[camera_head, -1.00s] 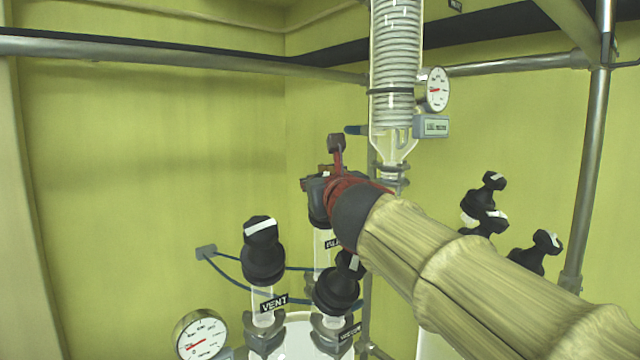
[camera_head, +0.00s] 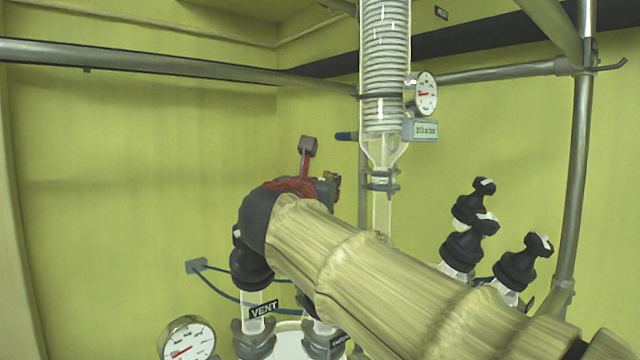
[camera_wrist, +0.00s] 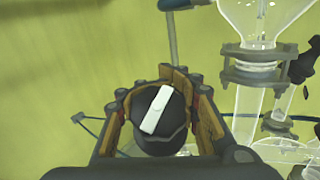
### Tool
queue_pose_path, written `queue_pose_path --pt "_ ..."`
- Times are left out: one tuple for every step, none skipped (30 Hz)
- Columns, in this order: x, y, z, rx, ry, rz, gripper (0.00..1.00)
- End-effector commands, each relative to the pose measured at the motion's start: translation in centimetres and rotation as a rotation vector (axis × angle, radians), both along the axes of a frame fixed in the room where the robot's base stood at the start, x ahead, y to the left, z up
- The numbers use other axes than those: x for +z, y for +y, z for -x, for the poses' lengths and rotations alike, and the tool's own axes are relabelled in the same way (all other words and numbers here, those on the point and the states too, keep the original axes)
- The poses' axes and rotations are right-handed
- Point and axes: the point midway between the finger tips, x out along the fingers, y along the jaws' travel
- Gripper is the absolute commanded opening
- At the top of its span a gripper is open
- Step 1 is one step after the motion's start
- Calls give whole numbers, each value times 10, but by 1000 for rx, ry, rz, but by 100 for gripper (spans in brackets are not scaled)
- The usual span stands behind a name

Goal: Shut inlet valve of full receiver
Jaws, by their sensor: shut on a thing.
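In the wrist view, my gripper (camera_wrist: 160,113) is shut on a black valve knob (camera_wrist: 155,142) with a white bar on top. The bar is tilted, its upper end to the right. A finger lies on each side of the knob. In the head view, my gripper (camera_head: 326,190) shows just beyond my forearm, which hides the held knob and its label. I cannot read which valve it is. The vent valve knob (camera_head: 250,268) stands to the left, partly hidden, above its VENT label (camera_head: 263,309).
A coiled glass condenser (camera_head: 385,60) hangs behind, with a round gauge (camera_head: 425,92) beside it. Three black knobs (camera_head: 475,200) stand at the right. A lower gauge (camera_head: 187,340) is at the bottom left. Metal rails (camera_head: 170,62) cross the back; the left wall area is clear.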

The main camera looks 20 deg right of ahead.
Motion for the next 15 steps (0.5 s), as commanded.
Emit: queue_pose_path --pt "0 2 -1 0 0 -2 1" --pt "0 2 -1 -2 -1 -4 1" --pt "0 1 -1 -4 -1 -5 1" --pt "0 1 -1 -5 -2 -6 1" --pt "0 1 -1 -5 -2 -6 1" --pt "0 1 -1 -6 -2 -6 1" --pt "0 1 -1 -6 -2 -6 1" --pt "0 1 -1 -5 -2 -6 1" --pt "0 1 -1 -5 -2 -6 1" --pt "0 1 -1 -5 -2 -6 1" --pt "0 1 -1 -5 -2 -6 1" --pt "0 1 -1 -5 -2 -6 1" --pt "0 1 -1 -5 -2 -6 1" --pt "0 1 -1 -5 -2 -6 28" --pt "0 1 -1 -5 -1 -5 30"
